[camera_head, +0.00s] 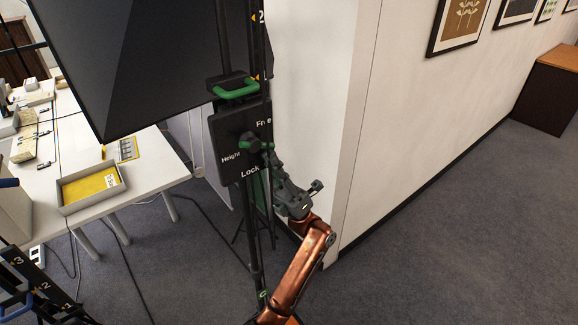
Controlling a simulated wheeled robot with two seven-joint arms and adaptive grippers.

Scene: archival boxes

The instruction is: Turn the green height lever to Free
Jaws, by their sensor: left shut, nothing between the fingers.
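The black height panel (227,135) is on an upright stand, with "Free" at its upper right, "Height" at left and "Lock" at the bottom. A dark round knob (249,141) sits on it, with green parts of the height lever (267,146) showing at its right. The lever's exact angle is hard to tell, as my gripper partly covers it. My left gripper (272,160) is shut with nothing in it, its tips at or very near the lever's right end. Its copper arm rises from the bottom. My right gripper is not in view.
A green handle (236,90) is above the panel, and a large dark screen (160,55) hangs at upper left. A white table (150,177) with a grey tray (92,207) stands at left. A white wall corner (335,180) is close on the right; grey floor is clear beyond.

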